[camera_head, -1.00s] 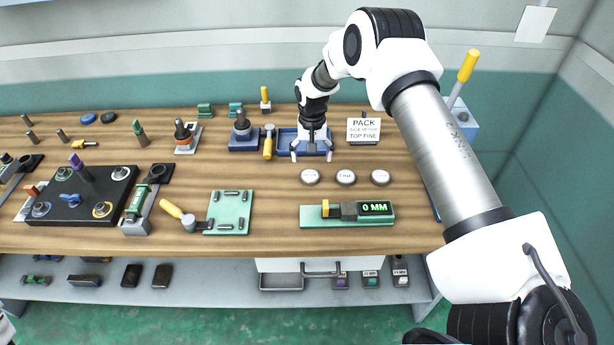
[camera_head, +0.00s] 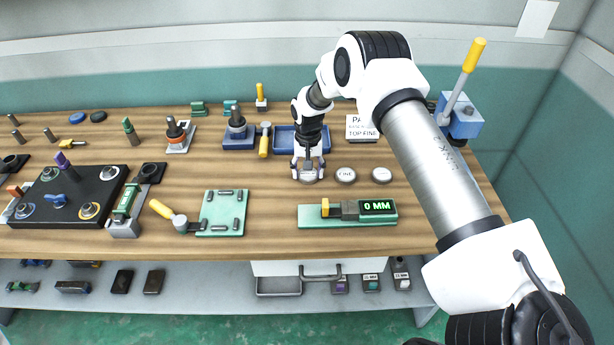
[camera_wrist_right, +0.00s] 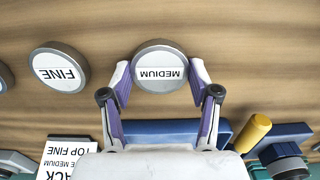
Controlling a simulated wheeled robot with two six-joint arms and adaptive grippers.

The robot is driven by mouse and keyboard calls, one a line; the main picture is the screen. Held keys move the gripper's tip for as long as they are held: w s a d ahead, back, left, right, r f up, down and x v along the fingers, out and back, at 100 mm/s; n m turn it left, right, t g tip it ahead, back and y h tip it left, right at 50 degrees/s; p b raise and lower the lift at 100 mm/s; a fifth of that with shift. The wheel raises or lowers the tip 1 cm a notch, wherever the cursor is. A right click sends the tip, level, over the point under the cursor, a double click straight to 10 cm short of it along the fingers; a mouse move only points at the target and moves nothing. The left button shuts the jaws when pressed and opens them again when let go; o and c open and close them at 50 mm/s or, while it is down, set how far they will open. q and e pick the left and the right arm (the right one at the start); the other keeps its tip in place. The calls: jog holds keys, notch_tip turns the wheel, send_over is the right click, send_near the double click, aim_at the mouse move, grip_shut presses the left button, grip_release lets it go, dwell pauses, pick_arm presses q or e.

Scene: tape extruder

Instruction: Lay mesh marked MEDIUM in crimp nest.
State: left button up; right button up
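The mesh marked MEDIUM is a round metal-rimmed disc with a white label, seen in the right wrist view (camera_wrist_right: 160,68). It lies flat on the wooden bench and is mostly hidden by my gripper in the head view. My right gripper (camera_head: 308,176) is low over it; in the wrist view its two fingers (camera_wrist_right: 160,82) stand on either side of the rim, close to it. Firm contact is not visible, and the fingers look spread. The mesh marked FINE (camera_head: 345,175) lies to the right. I cannot tell for certain which fixture is the crimp nest. My left gripper is out of view.
A third disc (camera_head: 381,175) lies beyond FINE. A blue tray (camera_head: 283,133) and a PACK sign (camera_head: 360,133) stand behind. A blue lever press (camera_head: 461,122) stands at the right. A green gauge with a 0 MM display (camera_head: 377,207) is in front.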

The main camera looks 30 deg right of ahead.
aim_at(308, 174)
jog(key=shift+r+p, duration=2.95)
jog(key=shift+r, duration=1.15)
